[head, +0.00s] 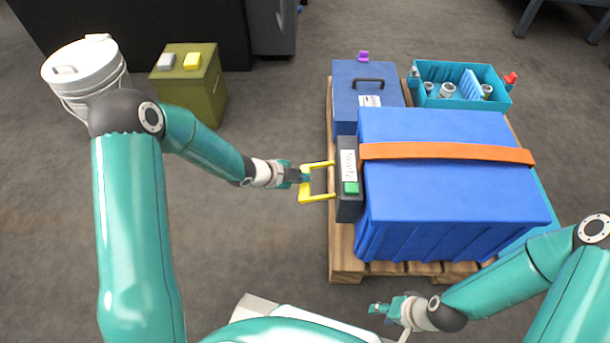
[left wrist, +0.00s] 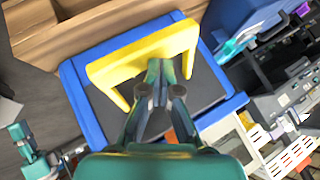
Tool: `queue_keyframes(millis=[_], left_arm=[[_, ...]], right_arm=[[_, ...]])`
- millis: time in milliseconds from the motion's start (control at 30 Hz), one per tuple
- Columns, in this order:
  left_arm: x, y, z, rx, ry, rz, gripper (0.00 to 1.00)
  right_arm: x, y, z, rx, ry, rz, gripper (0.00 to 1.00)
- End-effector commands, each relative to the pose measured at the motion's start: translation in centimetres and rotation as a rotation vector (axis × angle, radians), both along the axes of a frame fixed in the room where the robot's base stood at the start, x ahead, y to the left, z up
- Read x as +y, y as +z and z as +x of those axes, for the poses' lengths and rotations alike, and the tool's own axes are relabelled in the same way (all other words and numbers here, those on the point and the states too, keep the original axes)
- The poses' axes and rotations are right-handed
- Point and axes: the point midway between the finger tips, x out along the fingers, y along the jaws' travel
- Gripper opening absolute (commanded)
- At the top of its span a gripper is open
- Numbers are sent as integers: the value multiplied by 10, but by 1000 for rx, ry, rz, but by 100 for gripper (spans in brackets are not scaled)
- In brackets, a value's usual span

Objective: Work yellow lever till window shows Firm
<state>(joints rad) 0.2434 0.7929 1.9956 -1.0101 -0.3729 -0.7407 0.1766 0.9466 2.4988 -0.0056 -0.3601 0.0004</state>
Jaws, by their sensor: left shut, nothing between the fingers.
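The yellow lever (head: 318,167) is a U-shaped handle standing out from the left side of a dark grey tensioner box (head: 349,211).
An orange strap (head: 440,152) crosses a large blue crate (head: 450,190) on a wooden pallet (head: 345,265). Behind stand a blue case (head: 345,90) and a teal tray (head: 425,100) of parts. An olive box (head: 205,100) and white bucket (head: 85,65) stand left.

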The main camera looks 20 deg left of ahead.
Motion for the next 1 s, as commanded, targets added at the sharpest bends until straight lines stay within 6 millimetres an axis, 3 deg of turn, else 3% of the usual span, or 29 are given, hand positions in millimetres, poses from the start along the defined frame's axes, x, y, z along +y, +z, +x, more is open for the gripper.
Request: queue_keyframes(millis=[233, 800, 1000], left_arm=[[0, 5, -1, 3, 0, 0, 0], [0, 39, 0, 2, -1, 0, 0], [0, 41, 0, 1, -1, 0, 0]], right_arm=[[0, 5, 0, 0, 0, 0, 40], [0, 33, 0, 0, 0, 0, 40], [0, 34, 0, 0, 0, 0, 40]])
